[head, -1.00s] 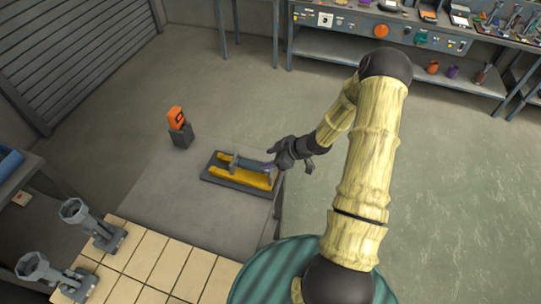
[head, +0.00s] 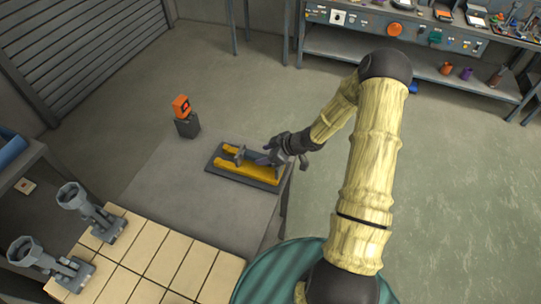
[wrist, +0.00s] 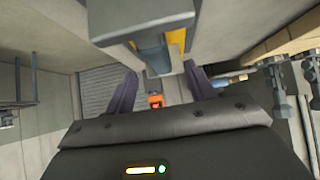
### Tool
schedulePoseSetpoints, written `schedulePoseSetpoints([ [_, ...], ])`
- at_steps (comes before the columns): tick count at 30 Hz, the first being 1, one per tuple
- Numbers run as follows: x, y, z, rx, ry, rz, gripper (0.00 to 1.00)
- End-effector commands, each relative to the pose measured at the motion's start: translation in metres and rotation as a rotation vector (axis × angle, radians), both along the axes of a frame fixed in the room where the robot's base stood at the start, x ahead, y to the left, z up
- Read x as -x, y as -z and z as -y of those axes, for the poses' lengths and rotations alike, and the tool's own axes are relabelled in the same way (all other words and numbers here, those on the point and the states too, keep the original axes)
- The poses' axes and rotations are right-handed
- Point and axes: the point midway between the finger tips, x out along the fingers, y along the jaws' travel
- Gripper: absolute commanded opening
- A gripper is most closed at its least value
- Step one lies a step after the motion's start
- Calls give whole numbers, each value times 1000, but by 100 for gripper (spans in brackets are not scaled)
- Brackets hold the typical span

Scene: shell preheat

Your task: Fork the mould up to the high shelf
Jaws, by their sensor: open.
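A tool with two yellow bars (head: 236,172) and a grey-blue handle lies on a dark grey tray on the grey table. My gripper (head: 268,158) is at the tray's right end, over the handle. In the wrist view my two purple fingers (wrist: 160,74) are spread wide, with the grey-blue handle (wrist: 152,58) showing between them and no finger clearly touching it. A yellow bar (wrist: 176,40) shows behind the handle. I cannot tell which thing is the mould. The handle is partly hidden by my gripper in the head view.
An orange device (head: 181,106) stands on a dark block behind the tray. Two grey ring-topped stands (head: 72,196) (head: 26,251) are at the left, by the tiled surface (head: 160,258). A cluttered workbench (head: 410,36) is at the back right. The floor between is clear.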

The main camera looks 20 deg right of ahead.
Motion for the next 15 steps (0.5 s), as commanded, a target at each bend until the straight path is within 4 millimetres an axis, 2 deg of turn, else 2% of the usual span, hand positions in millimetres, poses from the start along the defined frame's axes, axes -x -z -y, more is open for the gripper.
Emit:
schedulePoseSetpoints([
  [15, -17, 28, -24, 0, -1, 1, 55],
])
